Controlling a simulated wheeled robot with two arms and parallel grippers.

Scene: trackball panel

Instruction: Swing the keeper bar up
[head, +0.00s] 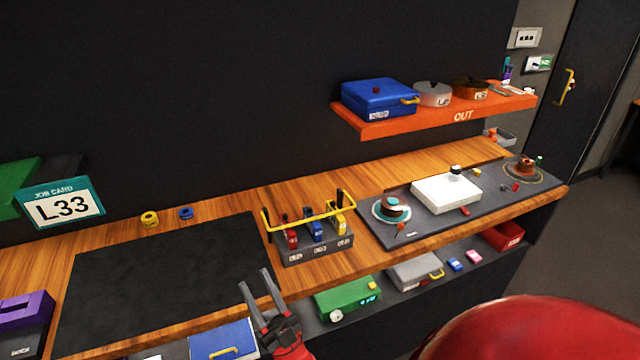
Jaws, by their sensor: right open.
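The keeper bar (300,222) is a yellow U-shaped bar on a small grey switch block (318,249) on the wooden bench. It lies low, across the red (292,238), blue (315,230) and yellow (341,224) switches, with dark posts near its ends. My right gripper (255,278) is open and empty. It shows in front of the bench edge, below and left of the block in the picture, apart from the bar. My left gripper is not in view.
A black mat (165,280) covers the bench left of the block. A dark tray (400,235) with a white box (446,192) lies to the right. An orange shelf (435,115) holds pots above. A lower shelf carries a green box (347,298).

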